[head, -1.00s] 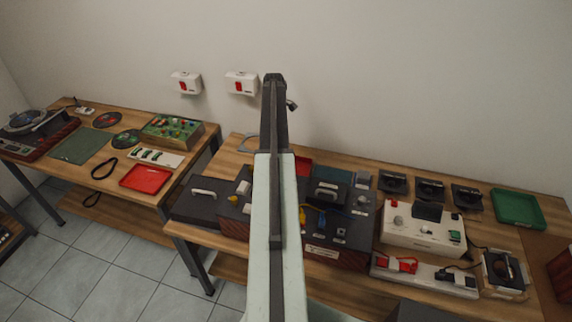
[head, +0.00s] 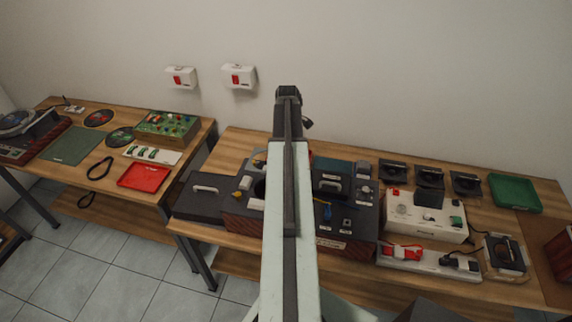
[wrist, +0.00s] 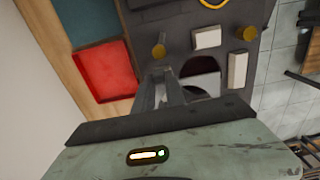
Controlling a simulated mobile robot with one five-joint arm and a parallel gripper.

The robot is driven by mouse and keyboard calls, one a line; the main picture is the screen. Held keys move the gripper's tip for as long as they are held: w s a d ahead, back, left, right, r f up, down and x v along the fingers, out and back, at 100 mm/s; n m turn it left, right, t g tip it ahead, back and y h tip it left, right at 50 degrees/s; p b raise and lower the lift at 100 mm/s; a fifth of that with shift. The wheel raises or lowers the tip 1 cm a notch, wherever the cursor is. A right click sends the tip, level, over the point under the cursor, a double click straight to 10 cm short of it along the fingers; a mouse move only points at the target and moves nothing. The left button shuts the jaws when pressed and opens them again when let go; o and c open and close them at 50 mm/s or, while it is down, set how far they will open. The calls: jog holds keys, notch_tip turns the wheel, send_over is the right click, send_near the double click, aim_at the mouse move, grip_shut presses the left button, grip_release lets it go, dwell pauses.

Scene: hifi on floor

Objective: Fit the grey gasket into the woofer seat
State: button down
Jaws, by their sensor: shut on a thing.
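The grey gasket (head: 254,153) shows only in part in the head view, as a thin ring edge left of my raised arm, above the back of the hi-fi cabinet. My gripper (wrist: 164,76) is shut on it, over the cabinet top in the wrist view. In the head view my arm hides the gripper. The woofer seat (head: 259,188) is a dark round opening in the cabinet top, partly behind my arm. It also shows in the wrist view (wrist: 200,66), just right of the fingers. I cannot tell the gap between gasket and seat.
Yellow knobs and white blocks stand up from the cabinet top near the opening. A red tray (wrist: 103,70) lies beside the cabinet. A white control box (head: 425,214) stands to the right.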

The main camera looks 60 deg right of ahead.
jog(key=s+a+f+b, duration=0.2)
jog(key=a, duration=0.1)
jog(key=s+a+f+b, duration=0.1)
jog(key=a, duration=0.1)
jog(key=shift+s, duration=0.4)
jog(key=shift+w, duration=0.2)
dwell(0.5)
dwell(0.3)
jog(key=shift+f+b, duration=2.8)
jog(key=shift+b, duration=0.05)
